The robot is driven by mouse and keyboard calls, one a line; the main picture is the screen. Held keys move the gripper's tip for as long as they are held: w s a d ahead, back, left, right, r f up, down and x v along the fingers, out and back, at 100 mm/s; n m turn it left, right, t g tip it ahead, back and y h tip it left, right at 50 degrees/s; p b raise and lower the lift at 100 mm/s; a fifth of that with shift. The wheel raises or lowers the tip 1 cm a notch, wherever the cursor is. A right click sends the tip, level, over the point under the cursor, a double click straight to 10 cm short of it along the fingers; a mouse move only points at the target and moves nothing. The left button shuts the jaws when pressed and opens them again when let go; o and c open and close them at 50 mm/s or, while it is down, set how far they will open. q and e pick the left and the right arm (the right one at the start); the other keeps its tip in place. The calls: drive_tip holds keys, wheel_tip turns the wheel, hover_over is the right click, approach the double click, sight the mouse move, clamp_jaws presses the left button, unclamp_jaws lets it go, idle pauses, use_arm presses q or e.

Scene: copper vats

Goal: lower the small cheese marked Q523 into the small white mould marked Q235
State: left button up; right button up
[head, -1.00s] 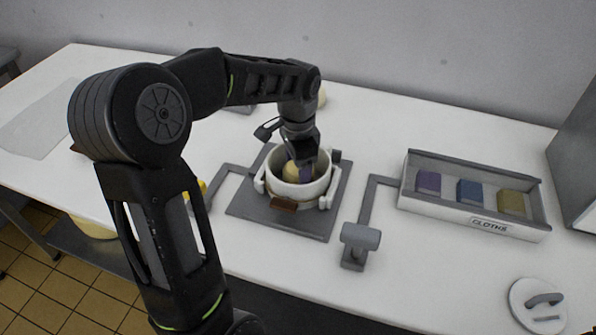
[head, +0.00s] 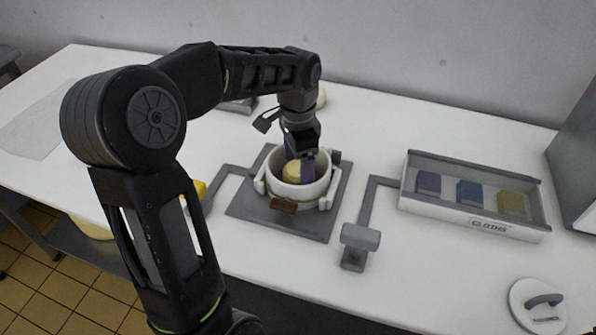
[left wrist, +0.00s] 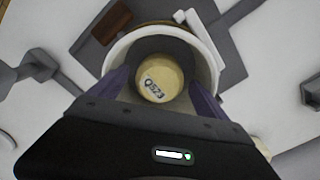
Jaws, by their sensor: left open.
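The small cheese (head: 293,171), pale yellow and round, sits inside the white mould (head: 318,190). In the left wrist view the cheese (left wrist: 160,78) shows its top with the mark Q523, within the white rim of the mould (left wrist: 118,62). The mould stands on a grey plate (head: 248,205); no mark on it can be read. My left gripper (left wrist: 164,88) is over the mould, pointing down, with its purple fingers open on either side of the cheese. In the head view the left gripper (head: 300,168) partly hides the cheese. My right gripper is not in view.
A grey-and-white tray marked CLOTHS (head: 420,205) holds purple, blue and tan cloths on the right. A grey T-shaped post (head: 355,250) stands front right of the mould. A round white lid with a handle (head: 524,298) lies at the front right.

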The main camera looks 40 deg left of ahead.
use_arm(q)
drive_tip(key=shift+r, duration=2.6)
